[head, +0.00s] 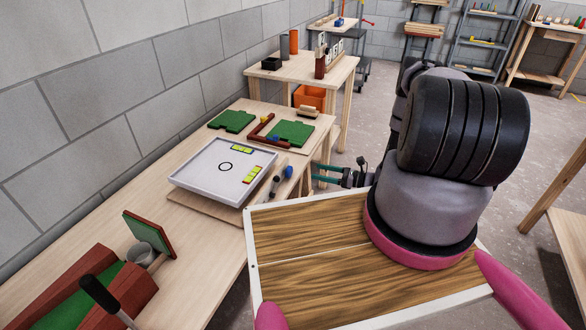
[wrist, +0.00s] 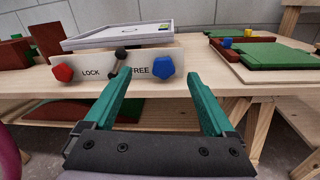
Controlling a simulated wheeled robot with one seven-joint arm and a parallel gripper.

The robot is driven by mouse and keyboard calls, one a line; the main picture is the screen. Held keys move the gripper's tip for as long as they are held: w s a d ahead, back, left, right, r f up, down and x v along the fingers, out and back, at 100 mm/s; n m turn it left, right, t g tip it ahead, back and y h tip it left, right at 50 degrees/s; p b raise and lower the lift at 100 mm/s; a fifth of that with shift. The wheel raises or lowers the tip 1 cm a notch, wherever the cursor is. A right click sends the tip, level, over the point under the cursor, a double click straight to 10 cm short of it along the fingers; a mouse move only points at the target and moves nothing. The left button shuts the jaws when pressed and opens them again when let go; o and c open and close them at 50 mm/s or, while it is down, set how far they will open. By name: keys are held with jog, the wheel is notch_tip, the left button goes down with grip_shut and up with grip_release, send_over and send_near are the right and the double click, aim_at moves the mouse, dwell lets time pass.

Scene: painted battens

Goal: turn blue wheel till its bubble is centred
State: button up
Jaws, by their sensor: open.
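The blue wheel (wrist: 163,70) is a faceted knob at the right of a pale front panel (wrist: 143,58), beside the word FREE. It also shows in the head view (head: 288,171). Above the panel lies a white tray-like plate (head: 208,187) with a drawn circle and two yellow-green vials, one at the back (head: 241,150) and one at the right (head: 252,174). The bubbles are too small to read. My gripper (wrist: 159,73) is open and empty, its teal fingers pointing at the panel. The wheel shows between the fingertips, beyond them; in the head view a gap separates them.
A red wheel (wrist: 63,72) and a black lever (wrist: 119,58) sit left on the panel, the lever between LOCK and FREE. Green boards (head: 232,121) lie behind the plate. My wood-topped tray is right of the bench.

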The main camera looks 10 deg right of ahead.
aim_at(291, 171)
jog(key=w+a+f, duration=0.1)
jog(key=w+a, duration=0.1)
jog(key=a, duration=0.1)
jog(key=w+a+f+m+t, duration=0.1)
jog(key=w+a, duration=0.1)
jog(key=a, duration=0.1)
jog(key=w+a+f+m, duration=0.1)
jog(key=a, duration=0.1)
jog(key=shift+w+a+f+h, duration=0.2)
jog(key=shift+w+a+h, duration=0.1)
jog(key=shift+w+a, duration=0.1)
jog(key=c, duration=1.4)
